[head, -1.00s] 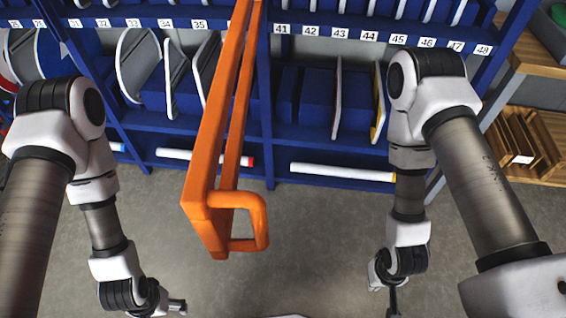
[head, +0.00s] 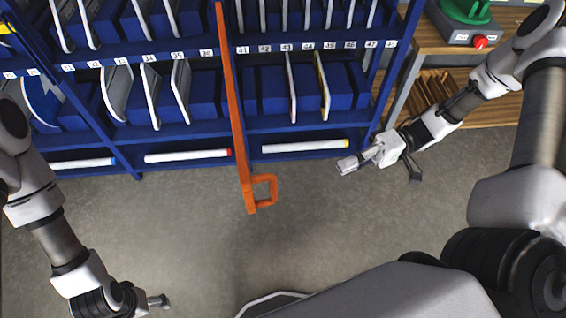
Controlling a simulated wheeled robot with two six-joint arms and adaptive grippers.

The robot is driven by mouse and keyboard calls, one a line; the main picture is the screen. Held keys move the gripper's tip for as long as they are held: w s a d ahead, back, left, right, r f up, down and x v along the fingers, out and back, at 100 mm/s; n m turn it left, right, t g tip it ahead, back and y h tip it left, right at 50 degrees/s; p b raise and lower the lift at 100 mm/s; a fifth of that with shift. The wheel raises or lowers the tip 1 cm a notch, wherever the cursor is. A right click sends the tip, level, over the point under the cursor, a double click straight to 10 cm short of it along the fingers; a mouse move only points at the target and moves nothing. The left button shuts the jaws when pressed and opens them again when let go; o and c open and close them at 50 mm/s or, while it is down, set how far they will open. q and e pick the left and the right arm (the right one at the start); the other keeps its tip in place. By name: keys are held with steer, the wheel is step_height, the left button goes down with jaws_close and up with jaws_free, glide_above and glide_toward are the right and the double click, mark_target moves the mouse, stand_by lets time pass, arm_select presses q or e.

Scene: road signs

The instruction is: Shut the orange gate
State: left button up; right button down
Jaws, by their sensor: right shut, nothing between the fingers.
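The orange gate (head: 238,120) is a long bar seen nearly edge-on. It stands out from the blue shelving towards me, with a square loop handle (head: 273,190) at its near end, on the right side. My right gripper (head: 346,166) is to the right of the handle, apart from it, in front of the lower shelf. It is shut and empty. My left gripper (head: 160,301) is low at the left, well short of the gate, and touches nothing; its fingers are too small to read.
Blue shelving (head: 190,134) with numbered slots and upright signs spans the back. White tubes (head: 305,146) lie along its bottom. A wooden bench (head: 455,40) with a green and red device stands at the right. The grey floor between is clear.

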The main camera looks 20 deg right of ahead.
steer(key=a, duration=1.3)
steer(key=shift+w+a+r, duration=0.3)
steer(key=shift+w, duration=0.05)
